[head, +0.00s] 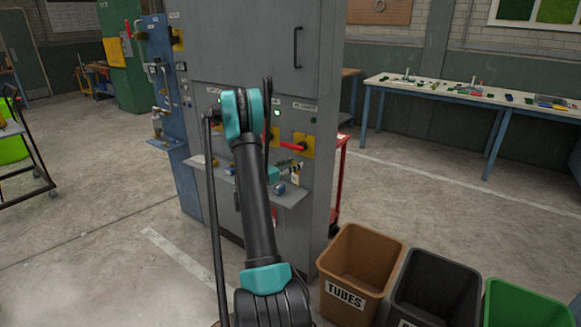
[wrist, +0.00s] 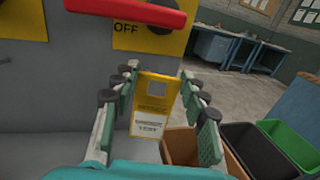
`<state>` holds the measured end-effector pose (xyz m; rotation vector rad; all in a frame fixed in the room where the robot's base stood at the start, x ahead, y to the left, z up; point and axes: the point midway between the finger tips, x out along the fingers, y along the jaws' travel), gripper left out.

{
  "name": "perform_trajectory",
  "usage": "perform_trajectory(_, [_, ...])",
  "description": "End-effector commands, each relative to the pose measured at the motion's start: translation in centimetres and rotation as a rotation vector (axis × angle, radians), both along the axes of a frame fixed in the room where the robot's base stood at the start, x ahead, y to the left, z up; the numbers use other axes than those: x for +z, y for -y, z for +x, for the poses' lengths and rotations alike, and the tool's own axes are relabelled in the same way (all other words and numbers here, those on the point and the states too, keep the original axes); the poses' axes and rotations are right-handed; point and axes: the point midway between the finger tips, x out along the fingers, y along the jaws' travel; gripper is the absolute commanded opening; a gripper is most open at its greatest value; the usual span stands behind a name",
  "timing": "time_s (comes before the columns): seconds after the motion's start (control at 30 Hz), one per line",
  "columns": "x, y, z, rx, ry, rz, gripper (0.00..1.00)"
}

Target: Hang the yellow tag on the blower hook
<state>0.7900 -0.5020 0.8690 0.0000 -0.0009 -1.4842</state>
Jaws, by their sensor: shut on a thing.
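The yellow tag (wrist: 155,98) hangs upright between the two fingers of my gripper (wrist: 163,80) in the wrist view. It has a square hole near the top and a white printed panel below. My gripper is shut on it, in front of the grey cabinet face. A red handle (wrist: 125,10) on a yellow plate marked OFF (wrist: 128,36) is just above and left of the tag. In the head view, the red handle (head: 291,146) shows on the cabinet (head: 230,50), and my arm hides part of the front. I cannot make out the blower hook in either view.
A narrow shelf (head: 292,198) juts from the cabinet below the handles. A brown bin (head: 352,295), a black bin (head: 432,285) and a green bin (head: 520,305) stand at lower right. A long workbench (head: 500,96) is at the back right. Open floor lies between.

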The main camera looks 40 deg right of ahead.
Motion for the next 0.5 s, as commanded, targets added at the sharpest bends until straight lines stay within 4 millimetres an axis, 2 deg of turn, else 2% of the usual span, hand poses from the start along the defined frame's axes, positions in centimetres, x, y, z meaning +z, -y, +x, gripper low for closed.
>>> perform_trajectory(0.5, [-0.2,2.7,0.9,-0.001,0.0,0.0,0.15])
